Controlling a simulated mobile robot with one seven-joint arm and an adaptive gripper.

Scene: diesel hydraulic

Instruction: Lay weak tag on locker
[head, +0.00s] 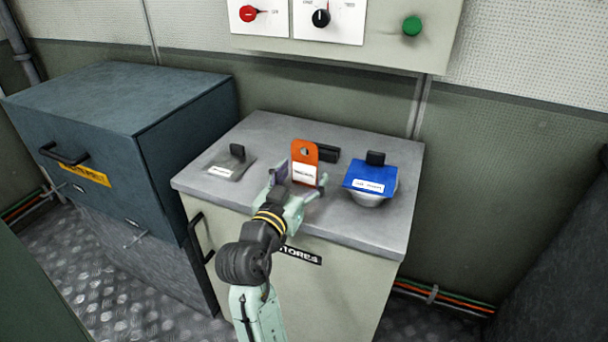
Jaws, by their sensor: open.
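An orange tag (305,152) with a hole near its top and a white label stands upright on the grey cabinet top. My gripper (304,181) is open, with its fingers around or just in front of this tag; I cannot tell how deep the tag sits between them. A blue tag (370,176) with a white label rests tilted on a round metal base at the right. A grey tag (229,167) with a small label lies at the left. The label words are too small to read, so I cannot tell which is the weak tag. A dark blue-grey locker (100,108) stands left of the cabinet.
The cabinet (345,290) has a partly hidden label ending in "TORES" and a black handle (199,238). A dark block (327,153) sits behind the orange tag. The locker's flat top is bare. A control panel (440,22) with knobs hangs above the cabinet.

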